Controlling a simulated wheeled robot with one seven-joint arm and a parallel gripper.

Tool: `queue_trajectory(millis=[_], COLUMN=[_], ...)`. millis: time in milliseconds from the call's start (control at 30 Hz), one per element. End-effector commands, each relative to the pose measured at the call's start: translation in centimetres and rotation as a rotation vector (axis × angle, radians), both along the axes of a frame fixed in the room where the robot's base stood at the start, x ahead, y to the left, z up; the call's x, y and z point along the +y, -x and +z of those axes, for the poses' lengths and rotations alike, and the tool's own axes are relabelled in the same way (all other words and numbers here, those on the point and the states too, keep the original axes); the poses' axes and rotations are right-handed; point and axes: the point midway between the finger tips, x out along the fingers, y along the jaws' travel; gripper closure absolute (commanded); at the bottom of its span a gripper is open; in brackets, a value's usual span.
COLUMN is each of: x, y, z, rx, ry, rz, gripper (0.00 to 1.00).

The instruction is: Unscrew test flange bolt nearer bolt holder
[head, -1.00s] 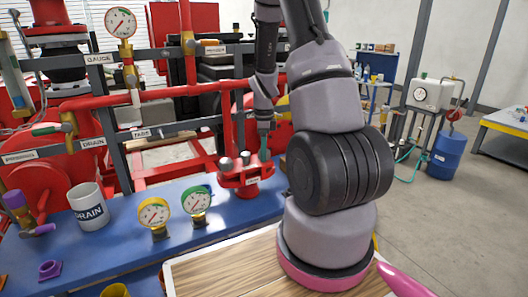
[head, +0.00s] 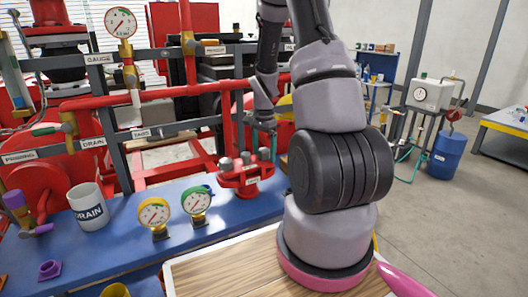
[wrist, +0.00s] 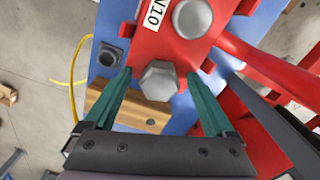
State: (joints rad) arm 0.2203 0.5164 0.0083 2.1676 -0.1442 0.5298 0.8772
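The red test flange (head: 246,178) stands on the blue bench, with several grey bolts on top. In the wrist view, the red flange (wrist: 150,45) carries a white label ending in "10". A grey hex bolt head (wrist: 158,81) lies between my gripper's (wrist: 159,74) two teal fingers, with a visible gap on each side. A second bolt (wrist: 192,18) is farther up the flange. My gripper (head: 262,132) is open and empty above the flange's right side in the head view. I cannot tell how far the fingertips are above the bolt. I cannot identify the bolt holder for sure.
A wooden block (wrist: 135,109) and a dark square socket (wrist: 108,55) lie beside the flange. A red pipe (wrist: 265,65) runs close by on the right.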

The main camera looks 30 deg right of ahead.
Motion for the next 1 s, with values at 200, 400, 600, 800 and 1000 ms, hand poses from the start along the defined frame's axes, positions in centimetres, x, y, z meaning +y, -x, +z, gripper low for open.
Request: queue_trajectory(millis=[200,400,600,800,1000], x=[0.0,0.0,0.0,0.0,0.0], y=[0.0,-0.1,-0.1,-0.1,0.0], z=[0.2,2.8,7.0,9.9,10.8], rx=[-0.001,-0.005,-0.006,-0.003,0.000], ry=[0.000,0.001,0.001,0.001,0.000], rz=[-0.001,0.000,-0.001,0.001,-0.001], gripper=[0.11,0.11,0.11,0.11,0.11])
